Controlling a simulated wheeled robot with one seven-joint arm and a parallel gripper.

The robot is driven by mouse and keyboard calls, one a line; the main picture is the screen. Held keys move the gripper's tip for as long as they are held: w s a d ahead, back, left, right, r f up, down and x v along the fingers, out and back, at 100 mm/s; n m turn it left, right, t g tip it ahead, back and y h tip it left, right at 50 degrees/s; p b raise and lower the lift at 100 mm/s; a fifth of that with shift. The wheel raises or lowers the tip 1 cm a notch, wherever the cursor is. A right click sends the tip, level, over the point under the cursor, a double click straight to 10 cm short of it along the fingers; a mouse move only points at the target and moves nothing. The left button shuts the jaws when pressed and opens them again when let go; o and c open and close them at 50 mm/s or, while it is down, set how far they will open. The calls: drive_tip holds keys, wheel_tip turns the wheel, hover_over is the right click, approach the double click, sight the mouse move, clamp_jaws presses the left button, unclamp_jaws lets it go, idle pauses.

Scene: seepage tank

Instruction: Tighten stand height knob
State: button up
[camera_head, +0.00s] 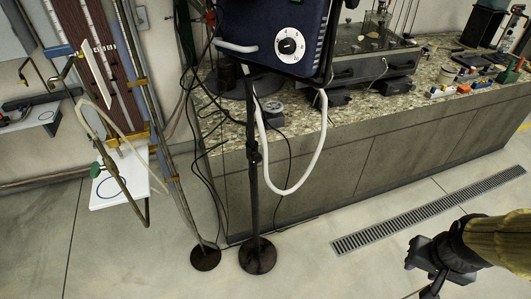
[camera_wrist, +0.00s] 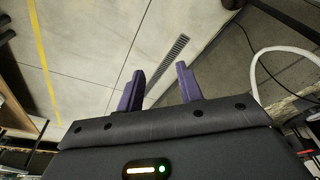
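A thin black stand (camera_head: 252,190) rises from a round dark base (camera_head: 257,256) on the floor and carries a dark blue box with a white dial (camera_head: 290,46). A small dark collar, which looks like the height knob (camera_head: 255,155), sits about halfway up the pole; its exact shape is too small to tell. My gripper (camera_head: 422,274) is at the lower right, well apart from the stand. In the wrist view its two purple fingers (camera_wrist: 159,78) are spread with nothing between them. The knob cannot be made out there.
A stone-topped counter (camera_head: 340,127) stands behind the stand, with tools and devices on it. A white hose (camera_head: 292,188) loops beside the pole, and loose cables hang left of it. A second round base (camera_head: 205,257) stands close by. The floor around the drain grate (camera_head: 430,208) is clear.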

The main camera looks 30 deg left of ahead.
drive_tip(key=shift+w, duration=0.1)
drive_tip(key=shift+o, duration=0.4)
drive_tip(key=o, duration=0.3)
drive_tip(key=w+a+f+n+t+y, duration=0.25)
drive_tip(key=w+a, duration=0.25)
drive_tip(key=a, duration=0.3)
drive_tip(key=w+a+f+n+t+y, duration=0.2)
drive_tip(key=w+a+f+n+t, duration=0.15)
drive_tip(key=w+a, duration=0.4)
drive_tip(key=s+a+t+y, duration=0.1)
drive_tip(key=s+a+y, duration=0.2)
drive_tip(key=a, duration=0.3)
drive_tip(key=s+a+t+y, duration=0.1)
drive_tip(key=s+a+y, duration=0.2)
drive_tip(key=a, duration=0.4)
drive_tip(key=s+a+t+y, duration=0.1)
drive_tip(key=s+a+y, duration=0.2)
drive_tip(key=a, duration=0.4)
drive_tip(key=shift+a+n, duration=0.1)
drive_tip(key=shift+n, duration=0.2)
